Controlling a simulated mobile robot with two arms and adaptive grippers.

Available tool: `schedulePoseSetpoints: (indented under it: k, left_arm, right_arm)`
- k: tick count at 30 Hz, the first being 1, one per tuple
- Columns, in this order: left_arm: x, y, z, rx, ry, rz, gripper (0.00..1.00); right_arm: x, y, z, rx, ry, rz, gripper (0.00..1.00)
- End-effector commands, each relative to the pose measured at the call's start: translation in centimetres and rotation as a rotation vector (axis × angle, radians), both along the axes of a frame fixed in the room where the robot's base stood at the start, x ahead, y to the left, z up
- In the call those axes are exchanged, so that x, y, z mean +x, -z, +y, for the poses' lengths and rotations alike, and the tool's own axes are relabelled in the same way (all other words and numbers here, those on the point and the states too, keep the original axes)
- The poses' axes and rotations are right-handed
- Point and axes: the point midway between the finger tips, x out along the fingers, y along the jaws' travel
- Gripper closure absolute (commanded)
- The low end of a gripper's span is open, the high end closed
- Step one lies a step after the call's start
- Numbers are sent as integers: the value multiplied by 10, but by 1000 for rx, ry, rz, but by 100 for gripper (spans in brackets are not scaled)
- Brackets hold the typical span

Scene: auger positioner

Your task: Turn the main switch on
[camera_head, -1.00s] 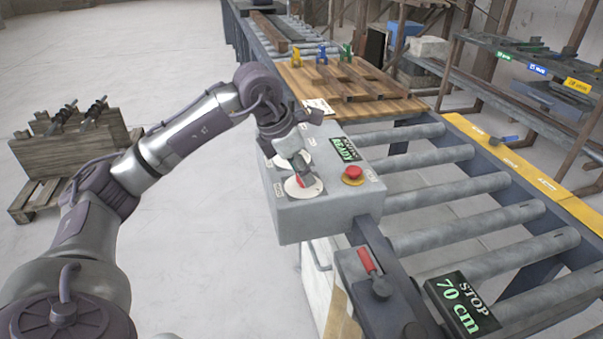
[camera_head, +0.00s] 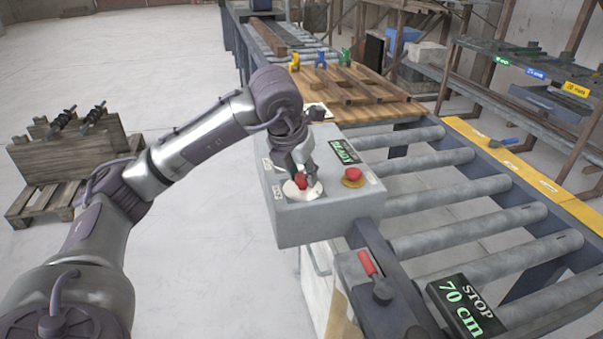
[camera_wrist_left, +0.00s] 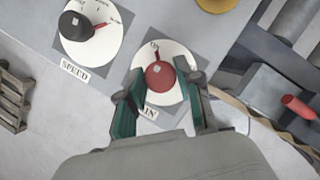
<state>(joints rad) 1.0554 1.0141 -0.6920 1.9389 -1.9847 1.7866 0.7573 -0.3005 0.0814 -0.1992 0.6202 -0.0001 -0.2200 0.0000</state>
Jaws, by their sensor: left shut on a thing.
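The main switch is a red knob (camera_wrist_left: 159,75) on a round white dial (camera_wrist_left: 178,93) on the grey control box (camera_head: 330,212). The red knob also shows in the head view (camera_head: 300,180). In the left wrist view its pointer points up toward a small mark at the dial's top edge, too small to read surely. My left gripper (camera_wrist_left: 160,94) is shut on the knob, with a green-padded finger on each side. The fingers partly hide the dial and its label, of which "IN" shows.
The black speed knob (camera_wrist_left: 76,26) is beside the switch. A red emergency button (camera_head: 352,175) and a display (camera_head: 345,152) are on the same box. A red-handled lever (camera_head: 368,264) and a "STOP 70 cm" display (camera_head: 465,305) stand in front. Rollers (camera_head: 470,215) lie to the right.

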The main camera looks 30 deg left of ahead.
Motion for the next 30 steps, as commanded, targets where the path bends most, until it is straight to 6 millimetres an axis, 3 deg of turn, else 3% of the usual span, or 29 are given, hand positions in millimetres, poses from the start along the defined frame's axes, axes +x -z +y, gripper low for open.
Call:
schedulePoseSetpoints:
  k: [13,14,18,30]
  left_arm:
    - [0,0,0,0,-12,-1,100]
    - [0,0,0,0,-11,-1,62]
    - [0,0,0,0,-11,0,42]
    - [-3,-9,0,1,-10,-3,42]
  right_arm:
    - [0,0,0,0,0,0,14]
    - [0,0,0,0,0,0,14]
    - [0,0,1,1,0,0,14]
    - [1,0,2,2,-1,-2,14]
